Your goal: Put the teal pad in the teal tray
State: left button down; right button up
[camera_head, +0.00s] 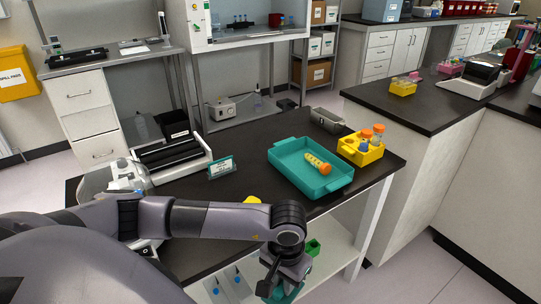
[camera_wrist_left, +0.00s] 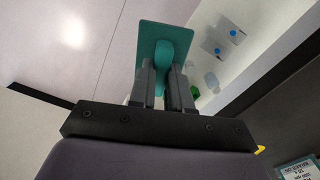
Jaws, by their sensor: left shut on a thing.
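The teal tray (camera_head: 282,163) sits on the dark bench right of centre in the head view. A yellow tube with an orange cap (camera_head: 318,165) lies inside it. My left gripper (camera_head: 284,284) is in front of the bench, below and nearer than the tray. In the left wrist view my left gripper (camera_wrist_left: 166,80) is shut on the raised grip of the teal pad (camera_wrist_left: 150,38), a flat rectangular plate. In the head view the pad is mostly hidden by the gripper. My right gripper is in no view.
A yellow rack (camera_head: 361,153) with orange-capped tubes stands right of the tray, and a grey metal tray (camera_head: 327,118) behind it. A small sign (camera_head: 222,168) and a white device with black rollers (camera_head: 170,158) stand to the left. A pale lower shelf (camera_head: 338,246) holds small items.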

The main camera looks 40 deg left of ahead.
aim_at(300, 174)
jog(key=i+l, duration=0.5)
jog(key=i, duration=0.2)
jog(key=i+l, duration=0.5)
jog(key=i, duration=0.2)
jog(key=i+l+u, duration=0.1)
jog(key=u, duration=1.7)
